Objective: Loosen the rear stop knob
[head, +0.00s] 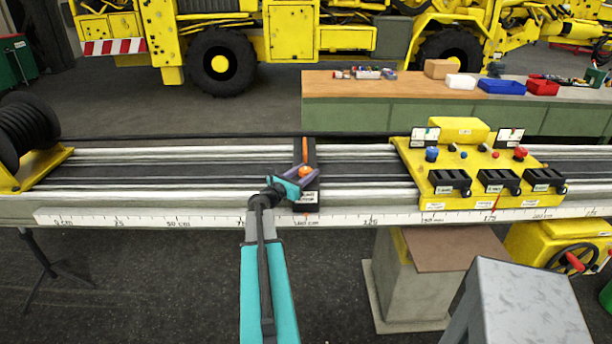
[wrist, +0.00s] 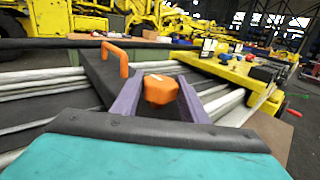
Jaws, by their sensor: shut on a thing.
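The rear stop is a black block (head: 312,150) set across the rails near the 100 cm mark of the scale. Its orange knob (head: 305,171) sits on top and also shows in the wrist view (wrist: 160,90). My gripper (head: 303,182) reaches the knob from the front left. In the wrist view its two purple fingers (wrist: 160,101) stand on either side of the knob and are shut on it. An orange handle (wrist: 116,58) rises from the block behind the knob. A small white label (head: 307,197) is on the block's front end, and its text is too small to read.
A yellow control carriage (head: 470,165) with levers and coloured knobs stands on the rails to the right. A black cable reel (head: 28,128) is at the left. The ruler (head: 190,219) runs along the front edge. A grey stool (head: 520,300) stands at the lower right.

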